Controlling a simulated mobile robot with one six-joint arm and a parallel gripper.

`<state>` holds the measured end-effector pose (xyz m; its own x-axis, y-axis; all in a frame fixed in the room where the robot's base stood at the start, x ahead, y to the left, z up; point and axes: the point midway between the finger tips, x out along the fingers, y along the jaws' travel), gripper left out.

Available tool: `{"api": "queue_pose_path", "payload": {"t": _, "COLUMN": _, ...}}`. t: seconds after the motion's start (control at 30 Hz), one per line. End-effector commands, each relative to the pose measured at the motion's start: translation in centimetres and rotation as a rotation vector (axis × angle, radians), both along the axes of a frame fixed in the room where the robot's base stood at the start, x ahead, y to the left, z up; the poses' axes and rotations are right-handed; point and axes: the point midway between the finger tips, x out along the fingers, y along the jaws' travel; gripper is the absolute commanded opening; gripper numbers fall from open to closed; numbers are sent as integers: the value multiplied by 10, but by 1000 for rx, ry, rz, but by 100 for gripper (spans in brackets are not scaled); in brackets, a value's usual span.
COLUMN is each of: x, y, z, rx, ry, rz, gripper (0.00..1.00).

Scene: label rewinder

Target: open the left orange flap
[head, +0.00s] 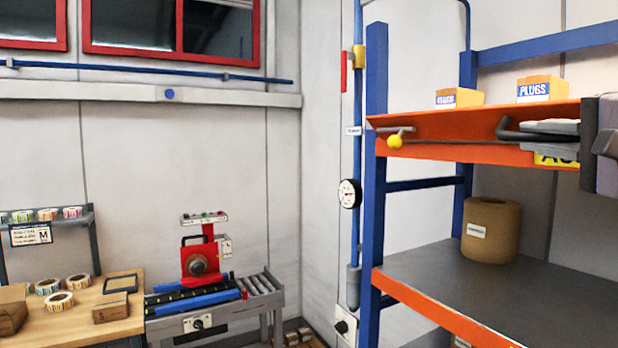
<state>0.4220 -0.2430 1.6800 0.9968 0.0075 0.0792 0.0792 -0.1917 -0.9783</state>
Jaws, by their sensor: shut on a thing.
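An orange flap (455,152) runs along the upper level of the blue-posted rack at the right. A darker orange face shows above its lower strip, and a thin dark line crosses it. I cannot tell how far the flap is tilted. A small latch-like piece with a yellow ball (395,142) is at its left end. My gripper (508,129) reaches in from the right edge, in front of the flap's right part. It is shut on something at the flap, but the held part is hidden. A yellow label (556,159) is partly covered by my gripper.
Two small boxes, one marked PLUGS (540,89), stand above the flap. A brown roll (491,230) stands on the grey shelf (425,268) below. A red label rewinder (203,258) and a wooden table (85,318) are at the left. Open space lies before the corner.

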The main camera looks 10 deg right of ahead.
Motion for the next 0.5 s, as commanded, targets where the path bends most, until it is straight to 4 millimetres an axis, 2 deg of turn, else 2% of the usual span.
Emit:
{"api": "queue_pose_path", "payload": {"t": 0.03, "x": 0, "y": 0, "z": -18, "rx": -40, "ry": -17, "rz": 0, "gripper": 0}}
{"api": "queue_pose_path", "payload": {"t": 0.5, "x": 1, "y": -4, "z": -37, "rx": -396, "ry": -165, "rz": -1, "gripper": 0}}
